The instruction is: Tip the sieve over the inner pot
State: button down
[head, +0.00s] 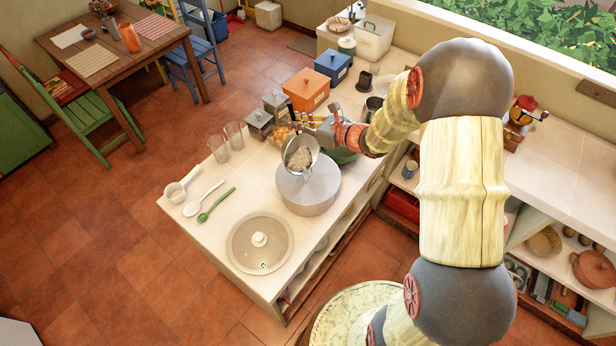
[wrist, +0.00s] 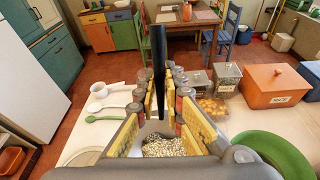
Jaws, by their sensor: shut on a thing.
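The sieve (head: 300,152) is a grey metal bowl with pale grains in it, tilted above the inner pot. The grains (wrist: 172,147) also show in the wrist view, below my fingers. The inner pot (head: 309,192) is a wide silver pot standing on the counter, its opening partly covered by the sieve. My gripper (head: 326,134) is at the upper right of the pot, shut on the sieve's handle. In the wrist view a dark upright bar (wrist: 158,70), probably the handle, stands between my gripper's yellow-padded fingers (wrist: 158,105). The pot's inside is mostly hidden.
A round lid (head: 260,243) lies in front of the pot. A white cup (head: 177,193), white spoon (head: 205,197) and green spoon (head: 216,206) lie to the left. Two glasses (head: 226,142), grey canisters (head: 259,122) and an orange box (head: 306,90) stand behind.

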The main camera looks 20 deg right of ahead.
jog(key=shift+s+d+r+t+y+b, duration=0.2)
jog(key=shift+s+d+t+b, duration=0.1)
jog(key=shift+s+b, duration=0.3)
jog(key=shift+s+d+r+t+y+b, duration=0.1)
jog(key=shift+s+d+t+y+b, duration=0.15)
jog(key=shift+s+b, duration=0.25)
dwell(1.2)
jog(key=shift+s+d+r+n+t+y+b, duration=0.1)
jog(key=shift+s+d+n+t+y+b, duration=0.2)
jog(key=shift+s+b, duration=0.5)
jog(key=shift+s+d+t+y+b, duration=0.1)
jog(key=shift+s+d+t+b, duration=0.25)
jog(key=shift+b, duration=0.85)
dwell(0.5)
jog(key=shift+n+t+y, duration=0.3)
jog(key=shift+t+y, duration=0.45)
jog(key=shift+t, duration=0.05)
jog(key=shift+s+d+b, duration=0.3)
jog(key=shift+s+b, duration=0.3)
jog(key=shift+b, duration=0.35)
jog(key=shift+s+d+b, duration=0.35)
jog(key=shift+s+b, duration=0.3)
jog(key=shift+b, duration=0.3)
jog(key=shift+s+d+b, duration=0.3)
jog(key=shift+s+b, duration=0.3)
jog(key=shift+b, duration=0.35)
